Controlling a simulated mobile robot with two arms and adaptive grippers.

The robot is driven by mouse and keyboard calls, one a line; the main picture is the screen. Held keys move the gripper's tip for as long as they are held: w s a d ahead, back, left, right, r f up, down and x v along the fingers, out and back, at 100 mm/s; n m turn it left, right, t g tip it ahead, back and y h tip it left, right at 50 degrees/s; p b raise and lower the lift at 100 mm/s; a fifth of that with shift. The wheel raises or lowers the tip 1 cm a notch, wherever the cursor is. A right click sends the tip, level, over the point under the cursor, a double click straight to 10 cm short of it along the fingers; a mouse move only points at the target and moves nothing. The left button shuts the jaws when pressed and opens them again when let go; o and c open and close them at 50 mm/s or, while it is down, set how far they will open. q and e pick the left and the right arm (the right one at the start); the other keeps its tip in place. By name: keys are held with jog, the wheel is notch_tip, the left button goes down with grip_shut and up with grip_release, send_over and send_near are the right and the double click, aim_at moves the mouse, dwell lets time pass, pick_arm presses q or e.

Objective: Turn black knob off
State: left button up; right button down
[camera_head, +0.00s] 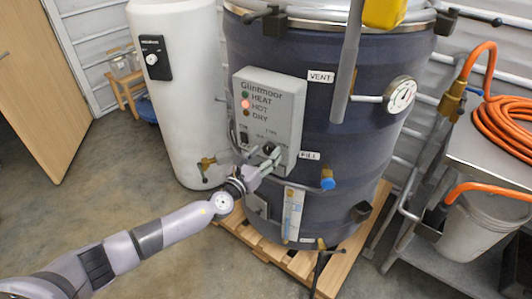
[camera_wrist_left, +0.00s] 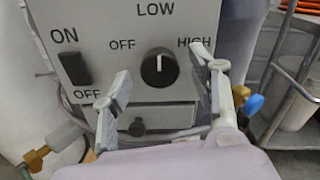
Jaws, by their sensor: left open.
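The black knob (camera_wrist_left: 159,68) is on the lower front of a grey control box (camera_head: 285,92). In the left wrist view its white pointer line points up toward LOW, with OFF printed to its left and HIGH to its right. My left gripper (camera_wrist_left: 169,79) is open in front of the box. One finger is at the lower left of the knob and the other to its right, both apart from it in the picture. In the head view the left gripper (camera_head: 268,164) is at the box's lower edge and partly covers the knob area.
A black ON/OFF rocker switch (camera_wrist_left: 70,67) is left of the knob. A red lamp (camera_head: 245,104) is lit beside HOT. A blue-capped valve (camera_head: 327,180) sticks out right of the gripper. A white tank (camera_head: 183,75) stands left, a metal cart (camera_head: 480,150) right.

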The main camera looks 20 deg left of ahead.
pick_arm(q)
jog(key=shift+w+d, duration=0.15)
jog(key=shift+w, duration=0.35)
jog(key=shift+c, duration=0.5)
jog(key=c, duration=1.1)
